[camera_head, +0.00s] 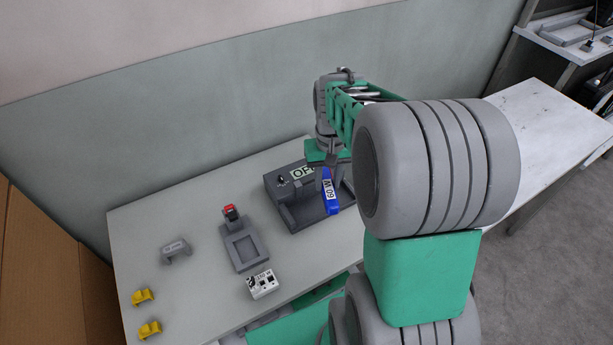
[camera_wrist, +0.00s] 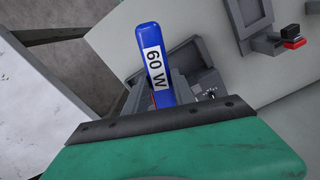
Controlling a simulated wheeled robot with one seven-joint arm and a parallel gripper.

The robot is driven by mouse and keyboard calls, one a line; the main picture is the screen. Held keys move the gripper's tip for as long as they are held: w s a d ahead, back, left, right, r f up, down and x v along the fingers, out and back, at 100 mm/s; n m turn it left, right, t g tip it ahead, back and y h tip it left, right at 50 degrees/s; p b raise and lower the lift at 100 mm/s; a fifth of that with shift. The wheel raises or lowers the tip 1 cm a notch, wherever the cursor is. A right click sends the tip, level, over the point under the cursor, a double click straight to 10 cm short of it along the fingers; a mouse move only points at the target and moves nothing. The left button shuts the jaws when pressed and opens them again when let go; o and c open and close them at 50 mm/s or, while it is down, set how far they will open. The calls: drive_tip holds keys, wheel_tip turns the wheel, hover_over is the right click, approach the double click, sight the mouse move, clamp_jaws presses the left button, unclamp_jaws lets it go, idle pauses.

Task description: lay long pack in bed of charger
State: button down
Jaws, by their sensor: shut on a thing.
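A long blue pack (camera_head: 332,207) with a white label reading "60 W" is in my gripper (camera_head: 331,162). In the wrist view the pack (camera_wrist: 152,43) points away from the gripper, its near end hidden behind my green wrist part. A large dark grey unit (camera_head: 311,217), which looks like the charger, stands on the table with a raised back, a knob and a label starting "OF". The pack is over its right part in the head view; I cannot tell whether they touch. The unit (camera_wrist: 205,84) is partly covered by the pack and wrist in the wrist view.
A smaller grey tray-like fixture (camera_head: 224,257) with a red switch (camera_head: 229,210) stands left of the unit.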

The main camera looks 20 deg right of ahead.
sight(330, 173)
drive_tip(key=shift+w+d+f+n, duration=0.25)
drive_tip(key=shift+d+n, duration=0.15)
drive_tip(key=shift+n, duration=0.15)
drive_tip(key=shift+w+d+f+n, duration=0.1)
drive_tip(key=shift+w+d+n, duration=0.1)
drive_tip(key=shift+d+n, duration=0.25)
drive_tip(key=shift+w+f+n, duration=0.1)
drive_tip(key=shift+w+n, duration=0.15)
drive_tip(key=shift+n, duration=0.65)
drive_tip(key=n, duration=0.1)
drive_tip(key=w+n, duration=0.1)
drive_tip(key=n, duration=0.1)
drive_tip(key=shift+w+d+n, duration=0.15)
drive_tip(key=shift+d+n, duration=0.1)
drive_tip(key=shift+n, duration=0.05)
drive_tip(key=n, duration=0.2)
drive_tip(key=shift+w+d+r+n, duration=0.1)
drive_tip(key=shift+w+r+n, duration=0.1)
drive_tip(key=shift+w+n, duration=0.15)
drive_tip(key=n, duration=0.2)
drive_tip(key=w+n, duration=0.1)
drive_tip(key=n, duration=0.2)
drive_tip(key=shift+d+r, duration=0.1)
drive_tip(key=shift+d, duration=0.1)
drive_tip(key=n, duration=0.2)
drive_tip(key=shift+w+n, duration=0.2)
drive_tip(key=shift+n, duration=0.15)
drive_tip(key=n, duration=0.4)
